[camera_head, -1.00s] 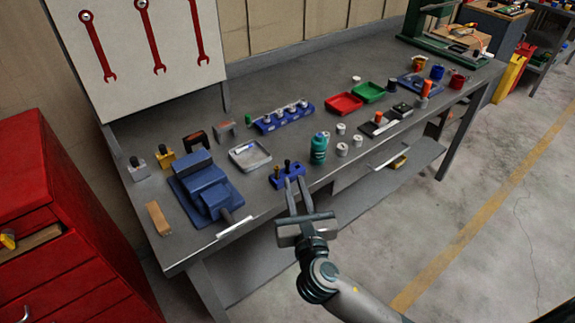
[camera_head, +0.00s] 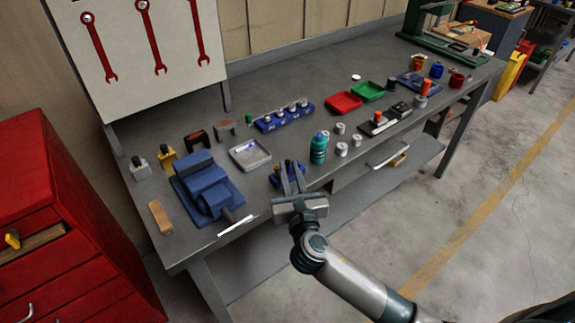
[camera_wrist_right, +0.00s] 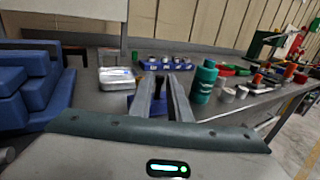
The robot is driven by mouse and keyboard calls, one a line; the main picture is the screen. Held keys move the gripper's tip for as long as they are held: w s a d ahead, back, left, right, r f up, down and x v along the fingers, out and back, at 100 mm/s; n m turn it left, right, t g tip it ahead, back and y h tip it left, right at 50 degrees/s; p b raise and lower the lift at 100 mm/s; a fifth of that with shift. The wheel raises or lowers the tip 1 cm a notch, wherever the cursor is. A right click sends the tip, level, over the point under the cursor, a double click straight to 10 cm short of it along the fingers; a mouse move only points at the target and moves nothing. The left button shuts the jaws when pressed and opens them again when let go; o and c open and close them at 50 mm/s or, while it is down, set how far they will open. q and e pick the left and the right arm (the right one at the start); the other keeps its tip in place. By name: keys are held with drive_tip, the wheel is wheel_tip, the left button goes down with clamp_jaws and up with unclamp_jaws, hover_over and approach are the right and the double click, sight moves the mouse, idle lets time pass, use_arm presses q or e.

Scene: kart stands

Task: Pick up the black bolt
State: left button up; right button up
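The black bolt (camera_head: 289,164) stands upright in a small blue holder (camera_head: 277,182) near the front edge of the bench. My right gripper (camera_head: 290,168) is over this holder, its fingers open around or just in front of the bolt; I cannot tell which. In the right wrist view, the two fingers (camera_wrist_right: 160,80) are apart, with a dark upright shape between them and the blue holder (camera_wrist_right: 131,100) behind. The fingers partly hide the holder and bolt. No grip on the bolt shows. My left gripper is not in view.
A teal bottle (camera_head: 319,148) stands close to the right of the holder, with white cylinders (camera_head: 341,149) beyond. A metal tray (camera_head: 250,154) and a blue vise (camera_head: 207,187) are to the left. A blue rack (camera_head: 283,119) stands behind.

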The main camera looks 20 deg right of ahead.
drive_tip(key=shift+w+d, duration=0.1)
drive_tip(key=shift+w, duration=0.7)
clamp_jaws()
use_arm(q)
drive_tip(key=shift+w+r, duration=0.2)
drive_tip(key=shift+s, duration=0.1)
use_arm(e)
drive_tip(key=shift+r, duration=0.15)
